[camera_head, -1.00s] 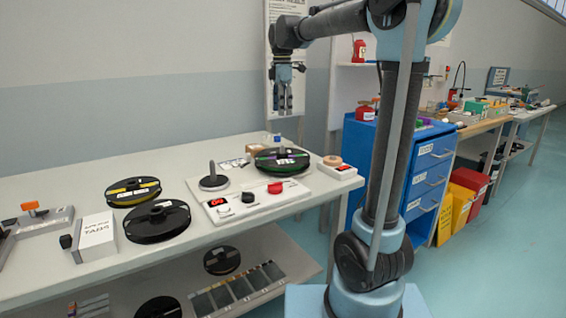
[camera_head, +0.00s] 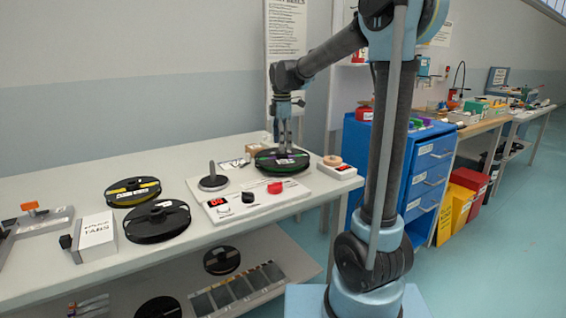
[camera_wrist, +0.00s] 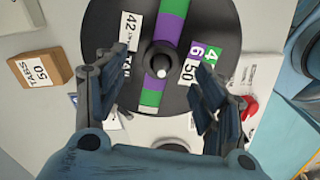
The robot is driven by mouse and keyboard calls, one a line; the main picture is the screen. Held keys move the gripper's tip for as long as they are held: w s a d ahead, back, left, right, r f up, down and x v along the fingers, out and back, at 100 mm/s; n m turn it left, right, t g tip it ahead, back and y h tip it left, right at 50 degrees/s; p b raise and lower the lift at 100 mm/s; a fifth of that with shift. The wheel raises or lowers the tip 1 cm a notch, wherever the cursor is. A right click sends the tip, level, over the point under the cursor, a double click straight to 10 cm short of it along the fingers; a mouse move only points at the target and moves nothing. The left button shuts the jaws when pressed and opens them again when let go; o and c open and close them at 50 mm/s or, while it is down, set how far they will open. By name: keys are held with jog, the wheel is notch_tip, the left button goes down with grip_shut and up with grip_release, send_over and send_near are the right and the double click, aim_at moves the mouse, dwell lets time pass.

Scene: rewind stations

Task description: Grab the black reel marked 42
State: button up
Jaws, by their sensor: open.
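A black reel (camera_head: 264,167) with purple and green bands lies flat on the right side of the white rewind station (camera_head: 292,194). In the wrist view, the reel (camera_wrist: 213,30) has a white label (camera_wrist: 130,28) reading 42 on its left side. Other labels on its right show 50 and what looks like 4 and 6. A dark hub post with a pale tip rises at its centre. My gripper (camera_head: 284,148) is open and points down just above this reel. Its fingers (camera_wrist: 155,85) are on either side of the hub in the wrist view; I cannot tell whether they touch the reel.
A black reel with yellow (camera_head: 133,190) and another black reel (camera_head: 157,221) lie left of the station. An empty upright spindle (camera_head: 213,180) stands beside the bound reel. A blue drawer cabinet (camera_head: 425,165) stands right.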

aim_at(282, 158)
jog(key=shift+f, duration=2)
jog(key=c, duration=1.4)
